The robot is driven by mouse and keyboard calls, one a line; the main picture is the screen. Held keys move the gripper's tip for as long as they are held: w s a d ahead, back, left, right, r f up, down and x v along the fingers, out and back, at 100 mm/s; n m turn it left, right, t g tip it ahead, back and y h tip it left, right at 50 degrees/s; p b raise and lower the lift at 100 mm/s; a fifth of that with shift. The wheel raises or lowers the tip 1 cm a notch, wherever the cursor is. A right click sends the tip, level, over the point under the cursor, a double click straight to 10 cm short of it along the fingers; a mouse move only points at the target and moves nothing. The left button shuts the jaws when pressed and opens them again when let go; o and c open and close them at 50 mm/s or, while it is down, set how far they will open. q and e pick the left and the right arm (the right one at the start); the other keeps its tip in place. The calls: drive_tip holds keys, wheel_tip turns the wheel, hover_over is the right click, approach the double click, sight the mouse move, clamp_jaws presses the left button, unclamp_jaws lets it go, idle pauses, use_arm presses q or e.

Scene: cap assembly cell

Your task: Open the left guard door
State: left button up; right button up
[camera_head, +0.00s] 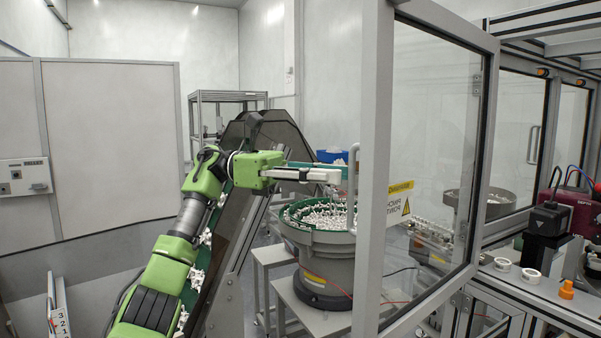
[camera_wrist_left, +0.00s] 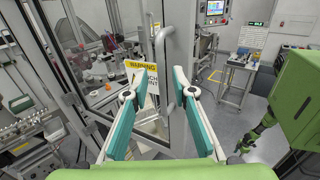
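The left guard door (camera_head: 374,230) is a grey-framed clear panel with a yellow-topped warning sign (camera_head: 400,200). It stands swung out at an angle from the cell. Its upright bar handle (camera_head: 352,190) is on the free-edge post; the handle also shows in the left wrist view (camera_wrist_left: 162,55). My left gripper (camera_head: 335,175) is at the handle. In the left wrist view its teal fingers (camera_wrist_left: 158,88) are spread, with the handle between or just beyond the tips; contact is not clear.
A bowl feeder (camera_head: 322,255) with white parts stands behind the door. A dark inclined conveyor (camera_head: 232,270) rises behind my left arm. The cell bench (camera_head: 545,292) is at right. In the left wrist view, open floor (camera_wrist_left: 215,110) lies right of the door, with a small table (camera_wrist_left: 235,82) beyond.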

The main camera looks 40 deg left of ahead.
use_arm(q)
drive_tip(key=v, duration=0.8)
idle(0.4)
